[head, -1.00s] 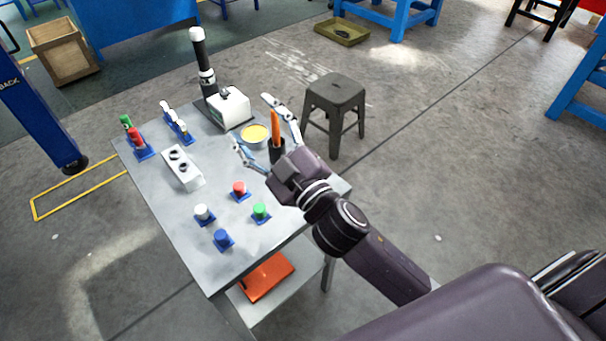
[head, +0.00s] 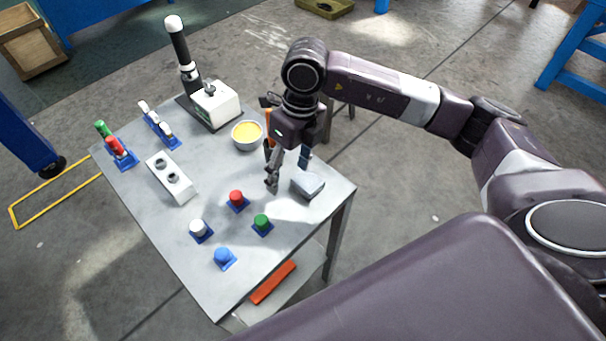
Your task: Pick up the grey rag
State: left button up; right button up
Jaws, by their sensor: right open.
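The grey rag (head: 308,187) lies as a small folded bundle near the right edge of the metal table (head: 262,268). My right gripper (head: 289,170) points down just beyond and to the left of the rag, with its fingers apart. One finger is on the left of the rag and the other is behind it. No contact with the rag can be made out, and nothing shows between the fingers. My left gripper is out of view.
Red (head: 237,199), green (head: 262,223), white (head: 200,230) and blue (head: 224,257) pegs stand on the table's near part. A bowl with yellow contents (head: 247,134) stands behind my right gripper, by a white device (head: 214,104). An orange item is partly hidden by the gripper.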

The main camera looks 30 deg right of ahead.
aim_at(308, 180)
jog(key=shift+m+h, duration=0.3)
jog(key=shift+h, duration=0.5)
jog(key=d, duration=0.3)
jog(key=w+d, duration=0.1)
jog(key=shift+d+r, duration=0.25)
jog(key=shift+d+f, duration=0.25)
jog(key=shift+f, duration=0.05)
jog(key=f, duration=0.2)
jog(key=f+p, duration=0.1)
jog(key=f, duration=0.1)
jog(key=f+p, duration=0.1)
jog(key=f, duration=0.1)
jog(key=shift+s+f, duration=0.15)
jog(key=shift+s, duration=0.2)
jog(key=shift+f, duration=0.35)
jog(key=shift+c, duration=0.5)
jog(key=c, duration=1.1)
jog(key=shift+c, duration=0.2)
jog(key=shift+r, duration=0.15)
